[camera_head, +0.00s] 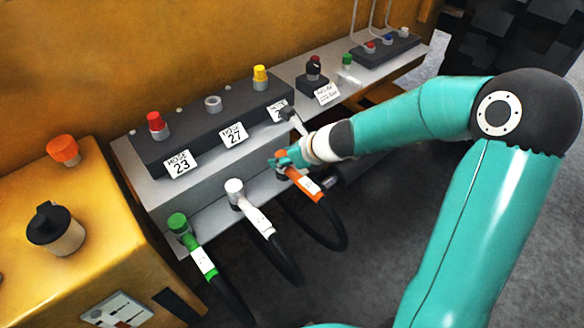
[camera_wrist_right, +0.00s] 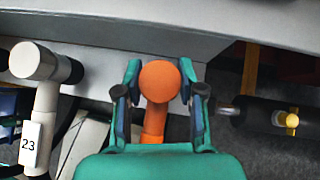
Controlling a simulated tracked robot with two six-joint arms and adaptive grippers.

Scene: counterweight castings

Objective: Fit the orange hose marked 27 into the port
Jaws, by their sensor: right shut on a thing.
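The orange hose (camera_head: 304,187) has an elbow end, a white tag too small to read and a black tail. Its elbow is at the right end of the lower ledge; I cannot tell if it touches it. My right gripper (camera_head: 284,160) is shut on the elbow. In the right wrist view its fingers (camera_wrist_right: 160,88) stand on both sides of the orange elbow (camera_wrist_right: 157,78). The port (camera_head: 212,103), a grey open ring, is on the dark block above the "HOSE 27" plate (camera_head: 233,134), up and left of the gripper. My left gripper is out of view.
A white hose (camera_head: 255,215), tagged 23 in the wrist view (camera_wrist_right: 32,140), and a green hose (camera_head: 190,240) stand left of the orange one. Red (camera_head: 156,125) and yellow (camera_head: 260,77) caps flank the port. A yellow housing (camera_head: 70,270) is at left.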

